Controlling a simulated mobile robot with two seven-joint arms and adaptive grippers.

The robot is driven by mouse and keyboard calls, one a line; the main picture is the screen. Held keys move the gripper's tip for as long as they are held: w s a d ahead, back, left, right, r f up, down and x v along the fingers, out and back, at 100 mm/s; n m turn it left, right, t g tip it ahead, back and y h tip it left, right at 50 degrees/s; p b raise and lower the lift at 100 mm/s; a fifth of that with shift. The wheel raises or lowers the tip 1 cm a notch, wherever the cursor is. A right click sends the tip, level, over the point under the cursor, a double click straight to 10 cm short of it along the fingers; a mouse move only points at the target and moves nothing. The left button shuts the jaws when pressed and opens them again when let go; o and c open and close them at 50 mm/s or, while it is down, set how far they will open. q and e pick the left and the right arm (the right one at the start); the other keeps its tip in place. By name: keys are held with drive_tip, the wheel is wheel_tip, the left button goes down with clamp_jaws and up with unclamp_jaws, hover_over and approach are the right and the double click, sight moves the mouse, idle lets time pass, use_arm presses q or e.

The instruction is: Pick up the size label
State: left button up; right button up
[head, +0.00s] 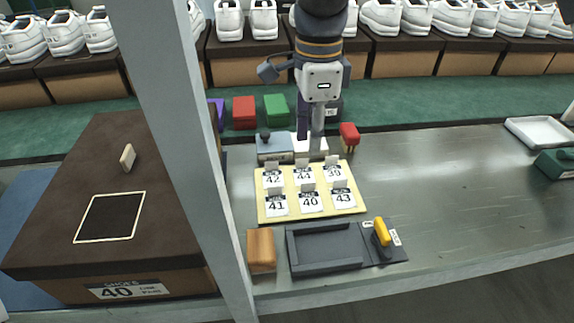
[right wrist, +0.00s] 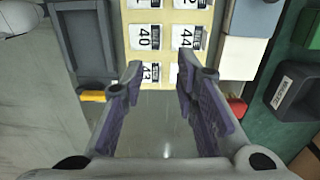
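Six-place yellow board (head: 262,211) on the metal bench holds small white size labels in two rows. The back row reads 42 (head: 273,179), 44 (head: 304,175) and 39 (head: 334,172); the front row reads 41 (head: 277,206), 40 (head: 310,202) and 43 (head: 343,198). The shoe box (head: 60,215) at left bears a 40. My right gripper (head: 312,148) points down near the back of the board. In the right wrist view, its purple fingers (right wrist: 162,72) are apart with nothing between them; labels 40 (right wrist: 147,37), 44 (right wrist: 187,37) and 43 (right wrist: 151,71) show beyond. My left gripper is not in view.
A grey upright post (head: 185,130) stands between box and board. Shoes on boxes line the back.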

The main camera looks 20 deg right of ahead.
sight(305, 191)
drive_tip(key=f, duration=0.7)
drive_tip(key=f+b, duration=0.1)
drive_tip(key=f, duration=0.3)
drive_tip(key=shift+a+f, duration=0.2)
drive_tip(key=shift+a, duration=0.05)
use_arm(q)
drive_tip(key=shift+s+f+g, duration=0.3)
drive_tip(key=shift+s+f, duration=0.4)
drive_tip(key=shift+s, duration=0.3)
use_arm(e)
clamp_jaws()
